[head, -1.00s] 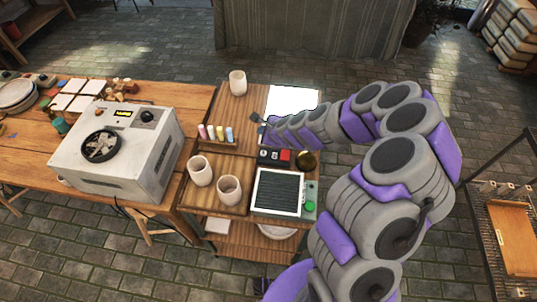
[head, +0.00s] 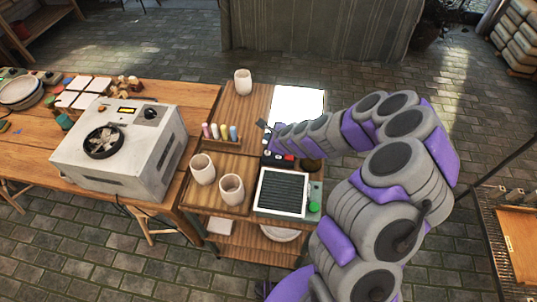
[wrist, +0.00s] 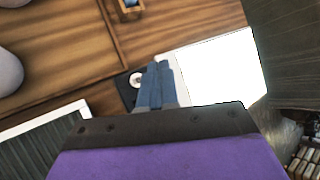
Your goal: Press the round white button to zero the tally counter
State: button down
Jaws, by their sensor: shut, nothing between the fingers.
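The tally counter (head: 278,158) is a small black box with a red part, on the wooden cart below my gripper in the head view. In the wrist view, a dark box (wrist: 124,88) bears a round white button (wrist: 135,79), just left of my fingers. My gripper (wrist: 157,66) is shut and empty, its blue-grey fingers side by side. In the head view my gripper (head: 265,129) is small and dark, close to the far side of the counter. I cannot tell whether it touches anything. My fingers and wrist hide part of the dark box.
A glowing white panel (head: 298,102) lies behind the counter. A rack of coloured sticks (head: 220,140) stands to its left. Clay cups (head: 202,170) and a dark ribbed panel with a white frame (head: 283,192) are nearer. A white machine (head: 120,150) stands on the left table.

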jog(key=b, duration=0.3)
send_over(268, 154)
notch_tip(268, 154, down, 5)
jog(key=shift+a+r, duration=0.1)
jog(key=shift+f, duration=0.4)
jog(key=shift+d, duration=0.25)
jog(key=shift+a, duration=0.15)
jog(key=shift+f+b, duration=0.15)
jog(key=shift+b, duration=0.25)
dwell(0.7)
jog(key=shift+f, duration=0.2)
